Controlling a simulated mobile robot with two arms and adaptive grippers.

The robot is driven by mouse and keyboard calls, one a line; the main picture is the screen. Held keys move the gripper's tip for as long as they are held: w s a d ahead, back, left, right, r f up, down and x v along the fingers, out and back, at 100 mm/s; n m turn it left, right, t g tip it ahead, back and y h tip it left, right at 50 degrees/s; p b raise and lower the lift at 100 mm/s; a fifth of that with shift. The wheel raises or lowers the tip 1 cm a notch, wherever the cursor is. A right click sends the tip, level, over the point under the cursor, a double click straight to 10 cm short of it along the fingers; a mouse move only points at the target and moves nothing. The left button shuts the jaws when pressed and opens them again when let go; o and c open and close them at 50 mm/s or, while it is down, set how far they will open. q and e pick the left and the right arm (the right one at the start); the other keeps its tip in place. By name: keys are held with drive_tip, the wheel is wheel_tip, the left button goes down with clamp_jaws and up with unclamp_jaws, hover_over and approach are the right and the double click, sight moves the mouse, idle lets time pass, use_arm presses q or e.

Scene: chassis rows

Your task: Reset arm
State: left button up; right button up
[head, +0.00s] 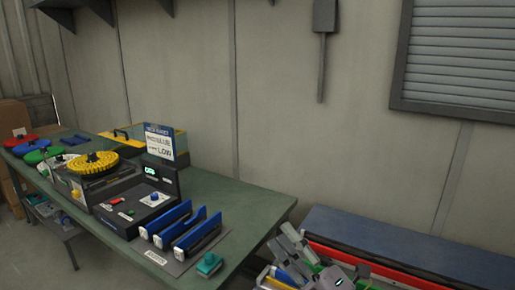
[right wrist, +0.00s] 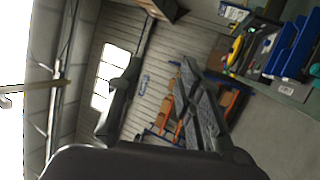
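My right gripper (right wrist: 158,82) shows in the right wrist view. Its two dark fingers stand wide apart, with nothing between them. The far wall of the room shows through the gap. In the head view I cannot clearly pick it out from the jumble of grey, white and green pieces (head: 291,252) at the lower right. My left gripper is not in either view.
A green workbench (head: 243,202) runs along the wall. It carries coloured discs, a yellow ring (head: 93,163), a dark control box (head: 149,196), a sign (head: 160,142) and blue holders (head: 185,232). A blue-topped bench (head: 400,240) stands to the right.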

drive_tip(key=s+d+f+m+g+h, duration=0.2)
drive_tip(key=d+f+m+h, duration=0.5)
drive_tip(key=f+m, duration=0.2)
drive_tip(key=s+d+f+m+g+h, duration=0.2)
drive_tip(key=d+f+m+h, duration=0.55)
drive_tip(key=f+m, duration=0.2)
drive_tip(key=s+f+m+g, duration=0.2)
drive_tip(key=s+f+g, duration=0.4)
drive_tip(key=s, duration=0.5)
drive_tip(key=s+f+m+g, duration=0.35)
drive_tip(key=s+f, duration=0.45)
drive_tip(key=s, duration=0.3)
wheel_tip(320, 180, down, 26)
drive_tip(key=s+g, duration=0.1)
drive_tip(key=g, duration=0.1)
drive_tip(key=s+d+f+n+g, duration=0.1)
drive_tip(key=s+d+f, duration=0.2)
drive_tip(key=s+f, duration=1.3)
drive_tip(key=shift+s+f, duration=0.35)
drive_tip(key=shift+s, duration=0.3)
